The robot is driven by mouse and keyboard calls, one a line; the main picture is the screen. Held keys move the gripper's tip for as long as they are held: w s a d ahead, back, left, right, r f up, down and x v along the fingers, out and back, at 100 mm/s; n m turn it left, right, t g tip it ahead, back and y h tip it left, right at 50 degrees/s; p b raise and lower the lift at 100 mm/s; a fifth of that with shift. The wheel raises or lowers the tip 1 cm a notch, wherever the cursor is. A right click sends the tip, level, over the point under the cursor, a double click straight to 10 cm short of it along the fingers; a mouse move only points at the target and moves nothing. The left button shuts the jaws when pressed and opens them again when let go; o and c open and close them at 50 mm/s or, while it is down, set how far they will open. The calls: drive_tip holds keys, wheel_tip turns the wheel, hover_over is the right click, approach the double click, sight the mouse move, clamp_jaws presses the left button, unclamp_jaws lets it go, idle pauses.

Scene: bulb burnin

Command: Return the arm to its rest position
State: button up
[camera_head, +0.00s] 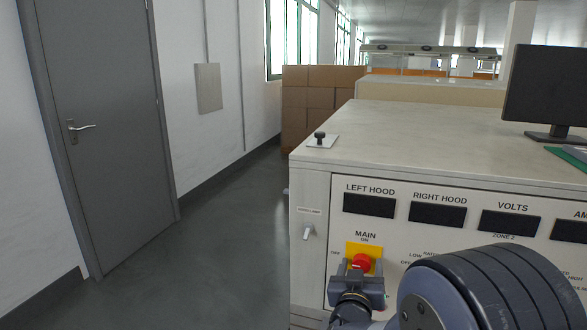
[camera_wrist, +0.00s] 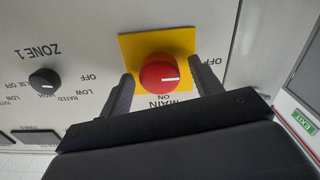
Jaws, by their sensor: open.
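The red MAIN knob (camera_head: 362,263) sits on a yellow plate (camera_head: 376,250) on the front of the cabinet. In the wrist view the knob (camera_wrist: 160,74) appears upside down, and its white mark points right rather than down at the word ON. My gripper (camera_head: 360,284) is in front of the knob. The wrist view shows my gripper (camera_wrist: 163,76) open, with one finger on each side of the knob. A gap shows between each finger and the knob. My arm hides part of the lower panel in the head view.
The cabinet's pale worktop (camera_head: 420,140) carries a monitor (camera_head: 545,90) and a small black knob on a plate (camera_head: 320,140). A black ZONE 1 knob (camera_wrist: 45,80) is beside the yellow plate. Open floor (camera_head: 225,235) lies left of the cabinet, before a grey door (camera_head: 105,120).

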drive_tip(key=m+b, duration=0.1)
drive_tip(key=m, duration=0.5)
drive_tip(key=shift+b, duration=0.35)
drive_tip(key=m, duration=0.6)
drive_tip(key=shift+b, duration=0.4)
drive_tip(key=shift+m, duration=0.3)
drive_tip(key=shift+s, duration=0.15)
